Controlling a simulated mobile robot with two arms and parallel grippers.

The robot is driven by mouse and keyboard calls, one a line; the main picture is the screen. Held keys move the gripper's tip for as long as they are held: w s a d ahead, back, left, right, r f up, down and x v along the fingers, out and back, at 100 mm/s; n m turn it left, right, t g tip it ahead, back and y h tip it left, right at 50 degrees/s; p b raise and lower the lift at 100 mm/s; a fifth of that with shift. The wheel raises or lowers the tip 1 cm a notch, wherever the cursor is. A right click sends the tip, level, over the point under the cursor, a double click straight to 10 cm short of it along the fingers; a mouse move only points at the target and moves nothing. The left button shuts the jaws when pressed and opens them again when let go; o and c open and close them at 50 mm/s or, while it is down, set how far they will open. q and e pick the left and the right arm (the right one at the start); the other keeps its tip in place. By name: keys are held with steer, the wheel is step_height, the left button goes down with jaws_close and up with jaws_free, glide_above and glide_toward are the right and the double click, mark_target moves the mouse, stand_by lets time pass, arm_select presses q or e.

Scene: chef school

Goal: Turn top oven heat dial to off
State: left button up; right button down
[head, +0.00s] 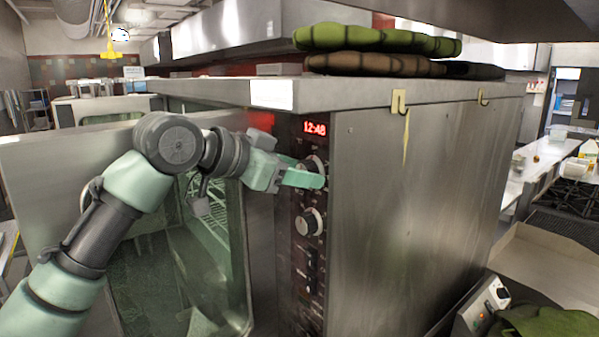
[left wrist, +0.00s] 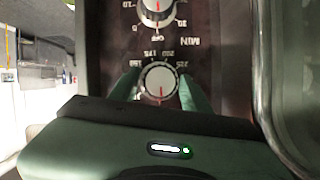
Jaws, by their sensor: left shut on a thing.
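The top oven heat dial (head: 314,164) is a round silver knob just under the red clock display (head: 315,127) on the oven's dark control panel (head: 290,262). My left gripper (head: 308,178) is at this dial, and a green finger hides part of it. In the left wrist view the heat dial (left wrist: 159,82) sits between the two fingers of my left gripper (left wrist: 159,88), which is shut on it. Its red pointer mark faces the bottom of that view, and numbers surround its upper side. My right gripper is not in view.
A second dial (head: 309,221) is below the heat dial, with switches under it. The glass oven door (head: 130,240) stands open at the left, beside my left arm. Green and brown cloth-like pads (head: 375,40) lie on the oven top. A stove (head: 575,190) is at the far right.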

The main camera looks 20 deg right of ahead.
arm_select(q)
steer(key=shift+f, duration=0.35)
steer(key=o, duration=1.2)
steer(key=shift+c, duration=0.2)
steer(key=shift+a+r, duration=0.1)
steer(key=shift+r, duration=0.05)
